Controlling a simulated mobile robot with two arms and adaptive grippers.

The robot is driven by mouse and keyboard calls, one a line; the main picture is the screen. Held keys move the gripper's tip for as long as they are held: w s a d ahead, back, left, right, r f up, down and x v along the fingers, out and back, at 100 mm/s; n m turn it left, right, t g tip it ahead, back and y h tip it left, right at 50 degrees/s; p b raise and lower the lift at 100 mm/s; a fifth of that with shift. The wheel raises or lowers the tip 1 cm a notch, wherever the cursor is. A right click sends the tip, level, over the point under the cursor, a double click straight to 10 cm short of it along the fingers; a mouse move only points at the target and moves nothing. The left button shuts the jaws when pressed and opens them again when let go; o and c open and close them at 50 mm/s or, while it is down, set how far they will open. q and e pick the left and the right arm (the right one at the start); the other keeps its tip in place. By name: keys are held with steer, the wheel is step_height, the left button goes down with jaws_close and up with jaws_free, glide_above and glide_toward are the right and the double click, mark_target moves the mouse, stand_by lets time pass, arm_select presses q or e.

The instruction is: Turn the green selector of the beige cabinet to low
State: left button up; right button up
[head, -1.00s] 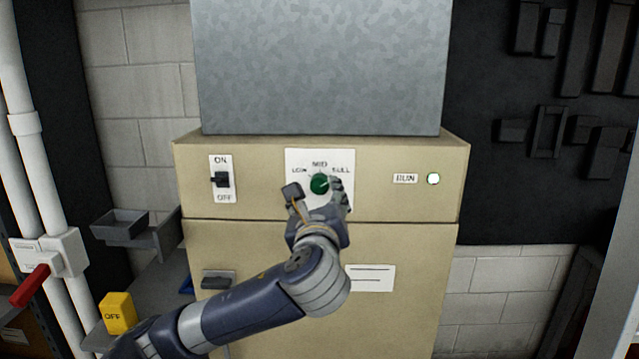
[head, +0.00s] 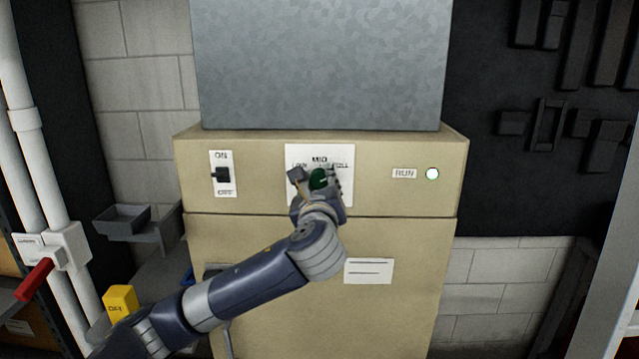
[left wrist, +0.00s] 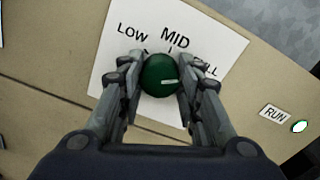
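The green selector (head: 318,179) is a round knob on a white label plate marked LOW, MID and FULL, on the front of the beige cabinet (head: 250,190). In the left wrist view the selector (left wrist: 158,76) has a pale mark that points right, toward the FULL side. My left gripper (head: 317,181) is at the knob, one finger on each side. In the left wrist view the fingers of this gripper (left wrist: 160,75) lie against the knob's edges with no clear gap. They cover part of the plate. My right gripper is not in view.
An ON/OFF switch (head: 222,175) is left of the plate, and a lit RUN lamp (head: 432,173) is to the right. A grey metal box (head: 320,65) rises above the cabinet. White pipes with a red lever (head: 35,279) and a yellow block (head: 121,302) stand at the left.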

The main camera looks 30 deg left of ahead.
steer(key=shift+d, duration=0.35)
arm_select(q)
steer(key=n, duration=0.5)
steer(key=shift+n, duration=0.3)
steer(key=n, duration=1.2)
steer(key=shift+f+n+h, duration=0.1)
steer(key=shift+n+h, duration=0.2)
steer(key=n, duration=0.5)
steer(key=shift+b, duration=0.4)
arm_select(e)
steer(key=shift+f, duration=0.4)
arm_select(q)
steer(key=shift+n, duration=0.3)
steer(key=o, duration=1.1)
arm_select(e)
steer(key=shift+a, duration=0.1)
